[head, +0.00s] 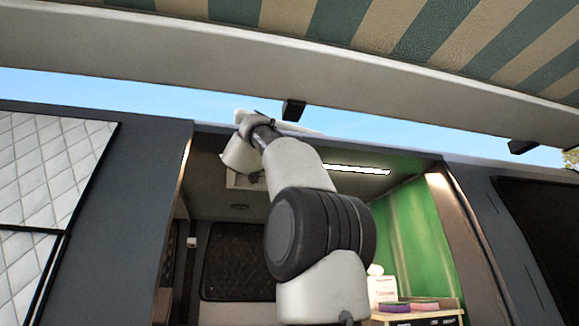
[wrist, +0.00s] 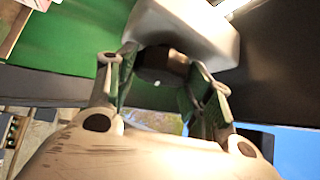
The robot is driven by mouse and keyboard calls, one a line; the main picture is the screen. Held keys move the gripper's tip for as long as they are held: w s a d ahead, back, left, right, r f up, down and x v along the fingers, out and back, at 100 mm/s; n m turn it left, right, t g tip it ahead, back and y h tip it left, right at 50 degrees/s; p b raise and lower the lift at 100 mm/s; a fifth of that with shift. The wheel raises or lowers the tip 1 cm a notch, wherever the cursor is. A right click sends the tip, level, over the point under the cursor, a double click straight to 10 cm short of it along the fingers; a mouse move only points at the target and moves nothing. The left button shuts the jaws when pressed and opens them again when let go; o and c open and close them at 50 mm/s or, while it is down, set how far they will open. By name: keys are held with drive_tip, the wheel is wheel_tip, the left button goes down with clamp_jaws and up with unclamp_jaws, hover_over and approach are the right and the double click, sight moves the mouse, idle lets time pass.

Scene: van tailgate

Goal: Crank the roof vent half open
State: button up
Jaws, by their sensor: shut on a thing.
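The roof vent seems to be the pale square frame (head: 233,183) on the van ceiling in the head view, mostly hidden behind my arm. In the wrist view a dark knob (wrist: 160,64) sits between the fingers of my gripper (wrist: 160,72), which is shut on it. A pale grey block (wrist: 188,28) is right behind the knob; I cannot tell whether it is part of the crank or the vent housing. How far the vent is open cannot be seen. In the head view my arm reaches up into the doorway, and its gripper is hard to make out.
A striped awning (head: 400,45) hangs above the van opening. A lit strip light (head: 350,169) is on the ceiling, right of my arm. A green wall (head: 412,235) stands at right, above a counter (head: 425,315) with small items. A quilted panel (head: 45,170) is at left.

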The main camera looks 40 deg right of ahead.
drive_tip(key=shift+r+m+g+y, duration=0.2)
drive_tip(key=shift+m+g+y, duration=0.05)
drive_tip(key=shift+m+y, duration=0.5)
drive_tip(key=shift+r+m+g+y, duration=0.15)
drive_tip(key=shift+m+g+y, duration=0.1)
drive_tip(key=shift+m+y, duration=0.45)
drive_tip(key=shift+a+m, duration=0.1)
drive_tip(key=shift+m, duration=0.15)
drive_tip(key=shift+a+r, duration=0.1)
drive_tip(key=shift+a, duration=0.1)
drive_tip(key=o, duration=0.7)
drive_tip(key=shift+a, duration=0.1)
drive_tip(key=o, duration=0.3)
drive_tip(key=shift+w+a, duration=0.1)
drive_tip(key=shift+a, duration=0.05)
drive_tip(key=v, duration=1.1)
drive_tip(key=shift+a, duration=0.2)
drive_tip(key=shift+r, duration=0.15)
